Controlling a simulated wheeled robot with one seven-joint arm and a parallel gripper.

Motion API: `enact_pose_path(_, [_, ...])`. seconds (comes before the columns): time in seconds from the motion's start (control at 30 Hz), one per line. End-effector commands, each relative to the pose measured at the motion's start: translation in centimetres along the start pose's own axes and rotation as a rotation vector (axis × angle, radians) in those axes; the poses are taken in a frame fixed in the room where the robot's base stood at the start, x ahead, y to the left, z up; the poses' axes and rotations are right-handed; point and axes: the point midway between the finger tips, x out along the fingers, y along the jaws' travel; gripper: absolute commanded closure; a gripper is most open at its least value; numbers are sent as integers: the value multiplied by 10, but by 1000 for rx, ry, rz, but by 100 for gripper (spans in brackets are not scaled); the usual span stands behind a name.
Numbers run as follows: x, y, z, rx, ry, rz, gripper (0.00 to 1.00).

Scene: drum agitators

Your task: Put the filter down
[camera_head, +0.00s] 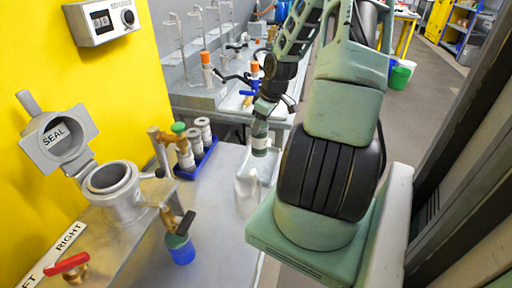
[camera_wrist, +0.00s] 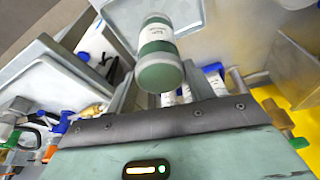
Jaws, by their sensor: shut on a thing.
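My gripper (camera_head: 264,108) is shut on the filter, a white cylinder with green bands (camera_head: 260,138), and holds it upright above the grey bench. In the wrist view the filter (camera_wrist: 158,55) shows at the fingertips, with its green end toward the camera and a white label on its side. A blue rack (camera_head: 208,160) stands on the bench to the left of the gripper and holds several similar cylinders. A metal housing (camera_head: 112,182) with its lid, marked SEAL (camera_head: 56,138), swung open stands at the left. Its mouth looks empty.
A translucent white container (camera_head: 247,193) stands on the bench just below the filter. A red-handled valve (camera_head: 68,264) is at lower left. Orange-capped bottles (camera_head: 206,68) stand behind. The bench front is mostly clear.

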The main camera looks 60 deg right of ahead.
Motion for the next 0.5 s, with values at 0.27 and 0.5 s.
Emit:
enact_pose_path(0.27, [30,0,8,-1,0,0,83])
enact_pose_path(0.5, [59,-1,16,-1,-2,-2,83])
